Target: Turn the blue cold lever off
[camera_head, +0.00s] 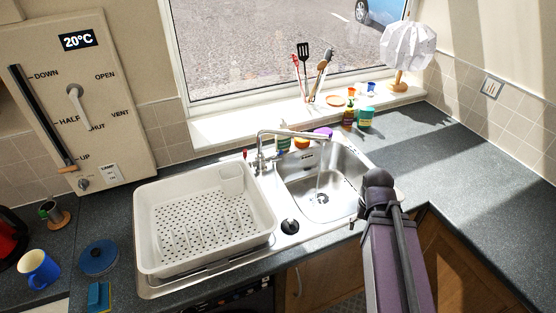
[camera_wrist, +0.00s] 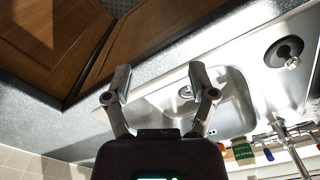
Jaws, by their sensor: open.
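A chrome tap (camera_head: 262,151) stands behind the sink (camera_head: 345,165), its long spout reaching right over the basin. A thin pale streak below the spout looks like running water. A small red lever tip (camera_head: 245,155) shows left of the tap; the blue lever is hard to make out there. In the wrist view, a small blue tip (camera_wrist: 268,154) beside the tap (camera_wrist: 283,133) appears to be the cold lever. My gripper (camera_wrist: 160,80) is open and empty above the sink's edge, apart from the tap and lever. In the head view my arm hides it.
A white dish rack (camera_head: 150,225) stands left of the basin. Bottles and a green cup (camera_head: 365,118) stand behind the sink; a utensil holder (camera_head: 312,98) and lamp (camera_head: 405,48) are on the sill. The right worktop (camera_head: 480,175) is clear.

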